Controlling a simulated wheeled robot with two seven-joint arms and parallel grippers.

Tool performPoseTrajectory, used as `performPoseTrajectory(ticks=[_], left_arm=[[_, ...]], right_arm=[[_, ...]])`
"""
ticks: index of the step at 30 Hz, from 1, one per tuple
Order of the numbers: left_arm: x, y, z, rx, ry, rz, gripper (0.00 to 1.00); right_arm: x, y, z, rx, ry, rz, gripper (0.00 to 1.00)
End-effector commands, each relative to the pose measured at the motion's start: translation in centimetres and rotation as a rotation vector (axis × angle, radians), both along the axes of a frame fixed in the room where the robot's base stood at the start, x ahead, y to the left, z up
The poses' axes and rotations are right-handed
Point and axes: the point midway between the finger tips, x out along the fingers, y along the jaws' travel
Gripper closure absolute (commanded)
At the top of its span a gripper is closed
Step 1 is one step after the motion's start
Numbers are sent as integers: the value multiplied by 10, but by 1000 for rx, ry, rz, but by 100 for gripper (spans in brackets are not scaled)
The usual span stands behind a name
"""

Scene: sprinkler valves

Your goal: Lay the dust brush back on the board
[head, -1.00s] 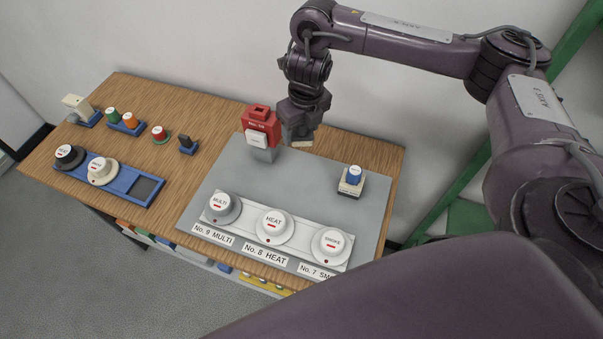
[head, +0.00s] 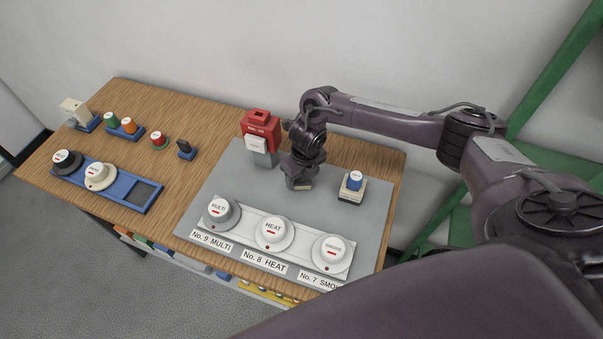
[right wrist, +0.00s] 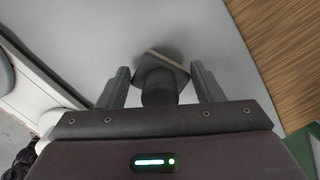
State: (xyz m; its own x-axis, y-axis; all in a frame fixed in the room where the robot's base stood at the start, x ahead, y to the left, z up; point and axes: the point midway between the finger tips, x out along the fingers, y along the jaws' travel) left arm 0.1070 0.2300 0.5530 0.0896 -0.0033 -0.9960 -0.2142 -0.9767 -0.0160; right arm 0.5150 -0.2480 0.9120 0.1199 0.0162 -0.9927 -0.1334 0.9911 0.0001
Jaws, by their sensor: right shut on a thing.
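The dust brush (right wrist: 160,78), dark with a pale strip at its far edge, sits between the fingers of my right gripper (right wrist: 160,88) in the right wrist view. That gripper is shut on it. In the head view my right gripper (head: 299,184) is low over the back middle of the grey board (head: 225,175), between the red call point and the blue-capped block. The brush is mostly hidden by the gripper there. I cannot tell whether it touches the board. The board's bare grey surface (right wrist: 85,40) shows beyond the brush in the right wrist view. My left gripper is out of view.
The red call point (head: 261,130) stands left of my gripper, the blue-capped block (head: 353,187) right. A white strip with three detectors (head: 273,231) lies along the board's front. A blue tray (head: 128,200) and several small items are on the table's left. Bare wood (head: 200,115) shows behind.

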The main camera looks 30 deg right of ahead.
Motion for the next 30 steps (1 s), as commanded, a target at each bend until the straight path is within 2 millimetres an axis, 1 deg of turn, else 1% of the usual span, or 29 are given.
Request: performPoseTrajectory(ticks=[7, 11, 12, 17, 25, 28, 30], left_arm=[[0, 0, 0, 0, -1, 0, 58], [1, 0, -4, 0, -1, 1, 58], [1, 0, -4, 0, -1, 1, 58], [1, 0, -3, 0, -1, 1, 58], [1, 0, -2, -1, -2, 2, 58], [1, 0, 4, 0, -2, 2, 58], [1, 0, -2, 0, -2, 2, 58]], right_arm=[[1, 0, -1, 0, -2, 1, 61], [0, 0, -5, 0, -1, 1, 61], [0, 0, -6, 0, -1, 1, 38], [0, 0, -4, 0, -1, 0, 18], [0, 0, -3, 0, -1, 0, 18], [0, 0, 2, 0, -1, 0, 18], [0, 0, 8, 2, -4, 0, 18]])
